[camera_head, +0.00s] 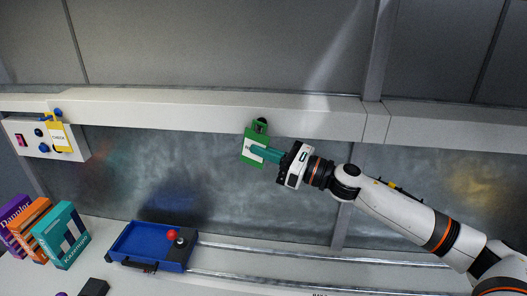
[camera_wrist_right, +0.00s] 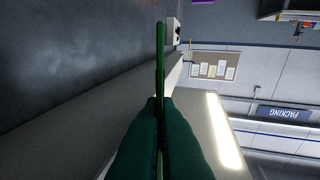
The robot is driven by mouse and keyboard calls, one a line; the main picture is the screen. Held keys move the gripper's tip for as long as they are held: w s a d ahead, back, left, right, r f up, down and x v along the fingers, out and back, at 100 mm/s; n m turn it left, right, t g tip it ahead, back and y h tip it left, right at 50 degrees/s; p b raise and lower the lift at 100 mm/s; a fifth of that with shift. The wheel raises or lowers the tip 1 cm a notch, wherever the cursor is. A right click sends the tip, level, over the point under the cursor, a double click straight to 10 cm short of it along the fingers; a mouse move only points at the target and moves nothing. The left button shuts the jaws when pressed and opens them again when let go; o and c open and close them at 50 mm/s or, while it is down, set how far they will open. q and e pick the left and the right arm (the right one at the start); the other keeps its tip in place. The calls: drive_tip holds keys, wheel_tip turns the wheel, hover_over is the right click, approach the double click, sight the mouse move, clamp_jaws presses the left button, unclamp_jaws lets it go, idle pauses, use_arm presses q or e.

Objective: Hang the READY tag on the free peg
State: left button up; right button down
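The green tag (camera_head: 254,135) has a white label whose writing is too small to read. It hangs upright against the white rail (camera_head: 200,112). My right gripper (camera_head: 262,153) has teal fingers and is shut on the tag from the right. In the right wrist view the tag (camera_wrist_right: 160,70) shows edge-on as a thin green plate between the fingers (camera_wrist_right: 160,125). A dark round peg (camera_head: 262,121) shows at the tag's top edge. I cannot tell whether the tag's hole is around it or in front of it. My left gripper is not in view.
A white panel (camera_head: 22,127) at the left bears blue knobs, a red switch and a yellow tag (camera_head: 60,137). Below are a blue tray (camera_head: 140,243) with a red-topped ball or knob (camera_head: 172,234), and several boxes or books (camera_head: 62,235). The wall around the gripper is clear.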

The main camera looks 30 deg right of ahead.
drive_tip(key=c, duration=1.6)
unclamp_jaws()
drive_tip(key=shift+s+f, duration=0.1)
drive_tip(key=shift+s+d+f+b, duration=0.2)
drive_tip(key=shift+b, duration=0.15)
drive_tip(key=b+v, duration=0.5)
drive_tip(key=v, duration=0.6)
drive_tip(key=shift+s+r, duration=0.2)
drive_tip(key=shift+r, duration=0.05)
